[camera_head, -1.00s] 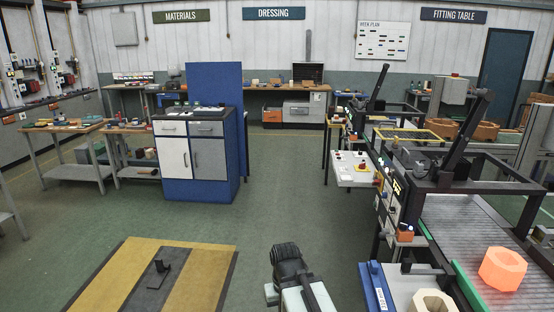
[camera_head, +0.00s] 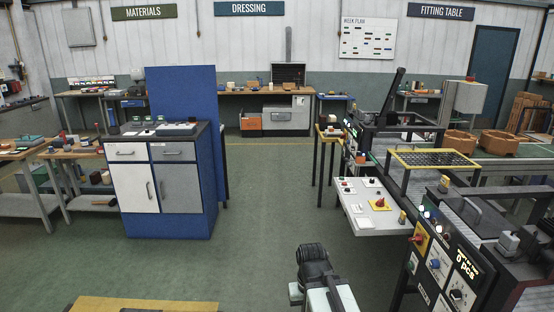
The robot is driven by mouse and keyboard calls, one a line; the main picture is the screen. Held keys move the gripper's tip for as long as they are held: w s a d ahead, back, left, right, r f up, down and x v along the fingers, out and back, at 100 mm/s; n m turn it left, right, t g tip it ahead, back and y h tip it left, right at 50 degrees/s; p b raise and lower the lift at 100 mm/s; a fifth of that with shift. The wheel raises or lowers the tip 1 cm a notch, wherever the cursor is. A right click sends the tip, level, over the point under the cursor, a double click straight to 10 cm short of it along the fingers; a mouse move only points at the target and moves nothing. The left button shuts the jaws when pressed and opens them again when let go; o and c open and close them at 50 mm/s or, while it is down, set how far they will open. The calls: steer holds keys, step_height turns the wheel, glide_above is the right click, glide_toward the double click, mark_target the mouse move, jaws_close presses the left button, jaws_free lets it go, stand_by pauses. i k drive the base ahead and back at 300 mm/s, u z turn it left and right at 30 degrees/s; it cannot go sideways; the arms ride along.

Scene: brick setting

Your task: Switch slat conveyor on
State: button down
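A conveyor line with a grey slatted bed (camera_head: 420,187) runs along the right side; I cannot tell for sure that it is the slat conveyor. A dark upright panel (camera_head: 452,262) at the lower right carries a red knob on a yellow plate (camera_head: 420,238), a blue knob (camera_head: 435,264), more dials and a display reading "0 pcs". Small white lamps glow above it.
A blue cabinet (camera_head: 183,220) with a white door and a grey door stands left of centre. Workbenches (camera_head: 28,205) line the left edge. Open green floor (camera_head: 255,225) lies between the cabinet and the console.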

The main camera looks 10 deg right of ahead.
mark_target(380, 203)
steer(key=i, duration=3.1)
steer(key=u, duration=0.3)
